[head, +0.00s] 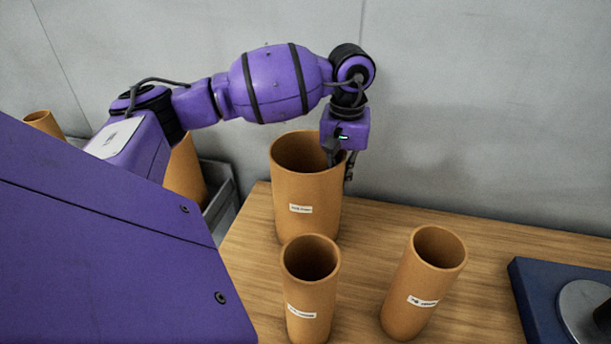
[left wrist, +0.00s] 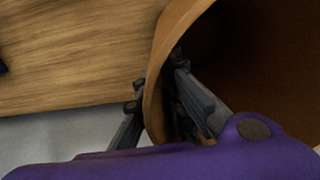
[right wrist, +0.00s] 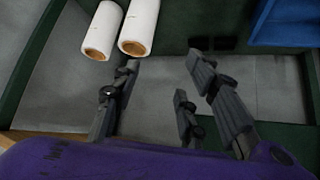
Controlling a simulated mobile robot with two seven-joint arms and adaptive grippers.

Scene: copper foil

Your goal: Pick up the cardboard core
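A large brown cardboard core (head: 305,200) with a white label stands upright at the back of the wooden table. Its base is partly hidden by a smaller core in front. My left gripper (head: 341,165) points down at its right rim. In the left wrist view, one finger is inside the core and one outside, and the gripper (left wrist: 158,75) appears shut on the core wall (left wrist: 158,100). Two smaller labelled cores, a front one (head: 309,285) and a right one (head: 425,280), stand on the table. My right gripper (right wrist: 160,62) is open and empty, seen only in the right wrist view.
The table (head: 520,240) is bare right of the cores. A blue base with a metal disc (head: 585,310) sits at the right. A grey wall is close behind. More cores (head: 185,175) stand in a grey bin at left. White rolls (right wrist: 138,25) lie below my right gripper.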

